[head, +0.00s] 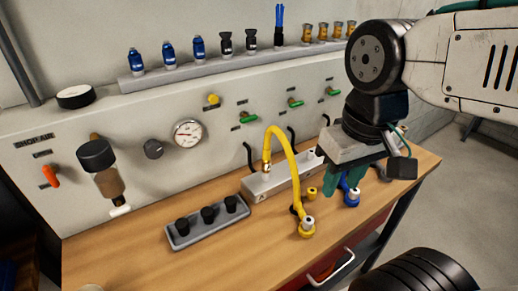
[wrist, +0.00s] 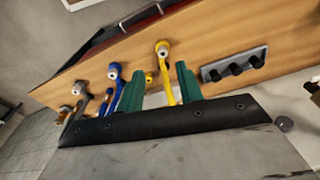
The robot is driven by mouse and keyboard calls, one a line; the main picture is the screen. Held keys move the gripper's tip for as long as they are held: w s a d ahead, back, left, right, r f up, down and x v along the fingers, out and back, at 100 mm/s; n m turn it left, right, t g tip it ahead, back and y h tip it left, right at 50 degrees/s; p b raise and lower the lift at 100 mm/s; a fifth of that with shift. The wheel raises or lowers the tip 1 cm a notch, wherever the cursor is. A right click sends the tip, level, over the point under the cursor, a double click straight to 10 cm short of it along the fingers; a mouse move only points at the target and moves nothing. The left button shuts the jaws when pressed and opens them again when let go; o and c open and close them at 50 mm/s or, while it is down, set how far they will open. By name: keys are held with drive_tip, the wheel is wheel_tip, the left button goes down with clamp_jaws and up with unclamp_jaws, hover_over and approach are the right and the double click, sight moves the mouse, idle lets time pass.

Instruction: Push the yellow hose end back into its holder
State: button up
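The yellow hose (head: 287,140) arches up from a pale grey block (head: 262,186) on the bench. Its end (head: 307,228), a yellow fitting with a pale tip, is low near the bench's front, outside the block. It also shows in the wrist view (wrist: 163,50). A small yellow piece (head: 312,192) sits behind it; I cannot tell whether this is its holder. My gripper (head: 345,182), with teal fingers, is right of the yellow hose. In the wrist view its fingers (wrist: 159,80) are spread, and the hose shows between them in the picture, nothing gripped.
A blue hose end (head: 352,198) stands close beside my fingers. A grey rack with black knobs (head: 207,220) lies left on the bench. The panel behind has a gauge (head: 187,133), green valves and a shelf of fittings (head: 215,62). The bench's left front is clear.

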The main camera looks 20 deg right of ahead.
drive_tip(key=shift+w, duration=0.15)
drive_tip(key=shift+o, duration=1)
drive_tip(key=m+g, duration=0.1)
drive_tip(key=m, duration=1.5)
hover_over(266, 159)
drive_tip(key=w, duration=0.1)
drive_tip(key=f, duration=0.4)
drive_tip(key=shift+d+f, duration=0.25)
drive_tip(key=shift+f, duration=0.15)
drive_tip(key=shift+f, duration=0.15)
drive_tip(key=shift+f, duration=4.35)
